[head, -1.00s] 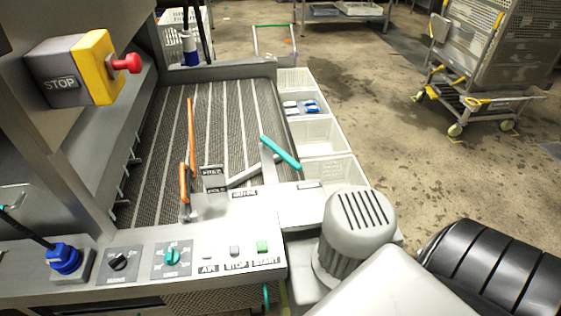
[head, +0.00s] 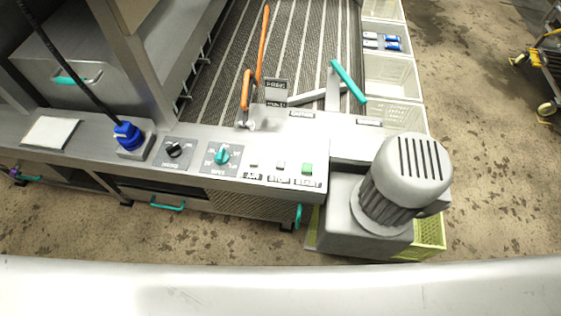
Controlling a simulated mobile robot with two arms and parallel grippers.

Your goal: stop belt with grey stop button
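The grey stop button (head: 280,166) is a small square button on the light metal control panel (head: 232,181), above a dark STOP label. It sits between the small AIR button (head: 254,163) on its left and the green START button (head: 307,169) on its right. The belt (head: 310,52) is a dark mesh with pale lengthwise strips, behind the panel. Whether it is running cannot be told. Neither of my grippers is in view.
A black knob (head: 175,149), a teal knob (head: 222,155) and a blue fitting with a hose (head: 127,134) stand left of the buttons. A grey motor (head: 405,180) rises to the right. Orange (head: 246,90) and teal (head: 347,82) levers stand behind.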

